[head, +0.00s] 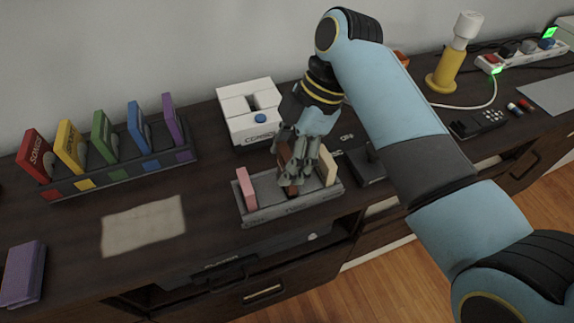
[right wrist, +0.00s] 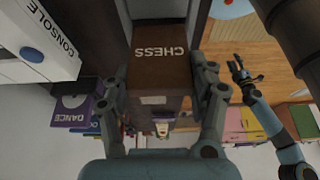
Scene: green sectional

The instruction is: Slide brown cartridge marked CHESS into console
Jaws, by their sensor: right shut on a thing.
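My right gripper (head: 297,165) is shut on the brown cartridge (head: 284,157), over the middle of a small grey rack (head: 262,213). In the right wrist view the cartridge (right wrist: 160,70) sits between both fingers (right wrist: 165,98), its CHESS label facing the camera. Whether its lower end is still inside the rack is hidden by the fingers. The white console (head: 236,128), with a dark slot and a blue button, stands behind and left of the gripper; part of it shows in the right wrist view (right wrist: 35,45). My left gripper (right wrist: 243,80) shows small there, fingers apart and empty.
A pink cartridge (head: 246,188) and a cream one (head: 328,167) flank the gripper in the rack. A long rack (head: 115,176) of coloured cartridges stands left. A purple case (head: 23,273) lies front left. A yellow lamp-like stand (head: 446,75) is back right.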

